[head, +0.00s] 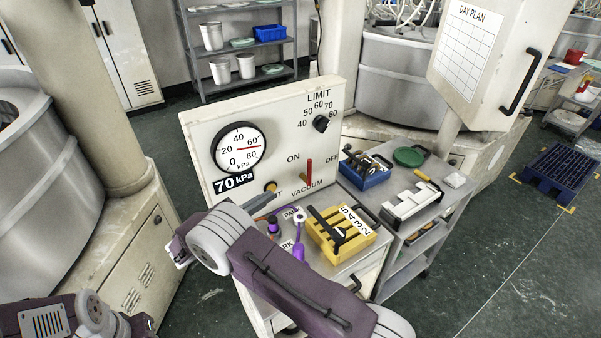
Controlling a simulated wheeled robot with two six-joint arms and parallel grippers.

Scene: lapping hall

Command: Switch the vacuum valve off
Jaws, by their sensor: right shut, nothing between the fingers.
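The vacuum valve has a red lever (309,172) on the front of a cream panel (200,135), above the word VACUUM. The lever stands upright in the picture, between the ON mark on its left and the OFF mark on its right. A round gauge (239,149) and a 70 kPa plate (234,182) are to its left. My right gripper (268,198) is shut and empty, left of and below the lever and apart from it. It is close to a brass-coloured knob (270,186) and partly hidden behind my wrist. My left gripper is out of view.
Below the panel, a yellow numbered rack (335,247) and purple parts (298,250) stand on the cart top. A limit knob (321,124) is at the panel's upper right.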

